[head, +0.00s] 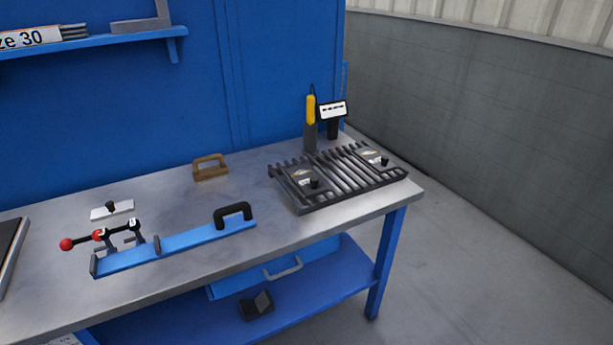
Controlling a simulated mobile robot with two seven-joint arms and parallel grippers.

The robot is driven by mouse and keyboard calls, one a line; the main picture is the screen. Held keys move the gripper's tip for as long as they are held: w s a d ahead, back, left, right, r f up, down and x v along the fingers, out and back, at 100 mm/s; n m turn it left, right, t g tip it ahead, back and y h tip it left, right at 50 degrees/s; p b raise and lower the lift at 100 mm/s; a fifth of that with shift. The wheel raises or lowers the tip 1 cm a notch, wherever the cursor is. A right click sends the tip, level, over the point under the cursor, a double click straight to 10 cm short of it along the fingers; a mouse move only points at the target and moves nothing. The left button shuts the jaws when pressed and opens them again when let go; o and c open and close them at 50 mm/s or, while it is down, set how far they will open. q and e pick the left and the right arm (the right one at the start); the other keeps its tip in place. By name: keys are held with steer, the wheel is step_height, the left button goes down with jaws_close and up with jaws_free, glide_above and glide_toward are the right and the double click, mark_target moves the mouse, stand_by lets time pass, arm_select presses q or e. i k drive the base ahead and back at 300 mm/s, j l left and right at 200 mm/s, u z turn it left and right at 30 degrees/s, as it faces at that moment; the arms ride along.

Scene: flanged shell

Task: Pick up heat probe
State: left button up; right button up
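A yellow tool with a dark tip at its top (311,108) stands upright in a grey holder (310,138) at the back right of the workbench (240,187). Just right of it stands a black device with a white label or screen (332,110). Either one may be the heat probe; I cannot tell which. Neither of my grippers shows in the head view.
A dark slatted rack (337,182) with two small plates lies in front of the tools. A blue clamp fixture (190,243), a brown handled block (210,168) and a white plate with a black knob (112,209) sit further left. A blue shelf (100,42) hangs above.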

mark_target(310, 98)
steer(key=i+l+u, duration=0.3)
steer(key=i+l, duration=0.4)
steer(key=i+j, duration=0.05)
